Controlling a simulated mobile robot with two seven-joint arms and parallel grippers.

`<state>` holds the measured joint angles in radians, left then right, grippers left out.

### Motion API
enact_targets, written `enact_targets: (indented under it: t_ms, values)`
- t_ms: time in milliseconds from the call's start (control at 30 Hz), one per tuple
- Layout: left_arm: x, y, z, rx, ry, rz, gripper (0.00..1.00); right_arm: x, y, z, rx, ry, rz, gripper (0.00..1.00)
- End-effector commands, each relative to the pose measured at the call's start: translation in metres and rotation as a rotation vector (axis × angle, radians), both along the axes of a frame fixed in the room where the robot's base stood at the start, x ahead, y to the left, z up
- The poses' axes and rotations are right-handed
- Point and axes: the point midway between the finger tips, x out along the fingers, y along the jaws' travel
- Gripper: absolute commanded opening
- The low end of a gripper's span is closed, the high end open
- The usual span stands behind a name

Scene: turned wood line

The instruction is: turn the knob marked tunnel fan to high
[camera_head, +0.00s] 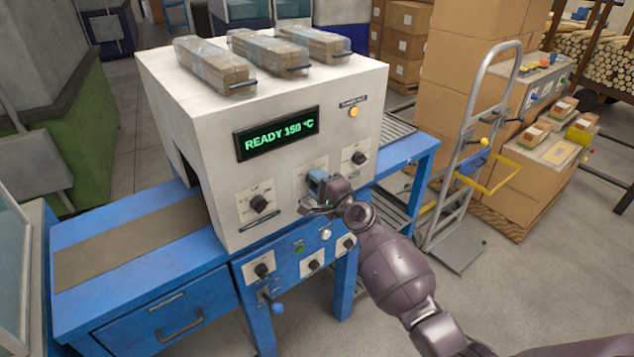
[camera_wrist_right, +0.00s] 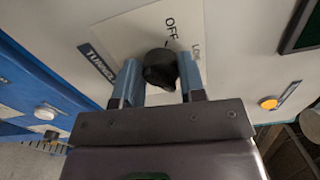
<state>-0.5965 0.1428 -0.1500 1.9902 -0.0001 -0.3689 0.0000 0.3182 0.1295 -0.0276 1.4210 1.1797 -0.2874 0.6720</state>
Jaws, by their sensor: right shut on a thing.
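The knob marked tunnel fan (camera_wrist_right: 160,70) is a round black knob on a pale panel. In the right wrist view its plate shows OFF and LOW, with part of the word TUNNEL beside it. My right gripper (camera_wrist_right: 158,84) has its two blue-grey fingers on either side of the knob, shut on it. In the head view the right gripper (camera_head: 318,186) is at the middle of the white machine's front (camera_head: 300,175) and hides the knob. The high mark is hidden and I cannot tell the pointer's setting. My left gripper is not in view.
Another black knob (camera_head: 259,203) is left of the gripper and one (camera_head: 359,157) is right. Several knobs and buttons line the blue panel (camera_head: 290,262) below. A display (camera_head: 277,135) reads READY 150 °C. Wrapped bundles (camera_head: 284,58) lie on top; a hand truck (camera_head: 470,150) stands right.

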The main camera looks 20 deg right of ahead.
Motion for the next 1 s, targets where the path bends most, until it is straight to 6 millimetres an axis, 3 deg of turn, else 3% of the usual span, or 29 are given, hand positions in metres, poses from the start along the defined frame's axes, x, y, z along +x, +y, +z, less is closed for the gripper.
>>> enact_targets:
  t_ms: [633,667,800,1000]
  values:
    - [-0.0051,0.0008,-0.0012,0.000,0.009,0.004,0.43,-0.0002,-0.0001,-0.0004,0.049,0.019,0.000,0.14]
    - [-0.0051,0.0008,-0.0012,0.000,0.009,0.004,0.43,-0.0002,-0.0001,-0.0004,0.049,0.019,0.000,0.39]
    - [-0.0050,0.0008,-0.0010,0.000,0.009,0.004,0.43,-0.0002,-0.0001,-0.0003,0.049,0.019,0.000,0.60]
    - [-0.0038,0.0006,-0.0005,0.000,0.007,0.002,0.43,-0.0001,0.0000,-0.0001,0.049,0.018,0.000,0.63]
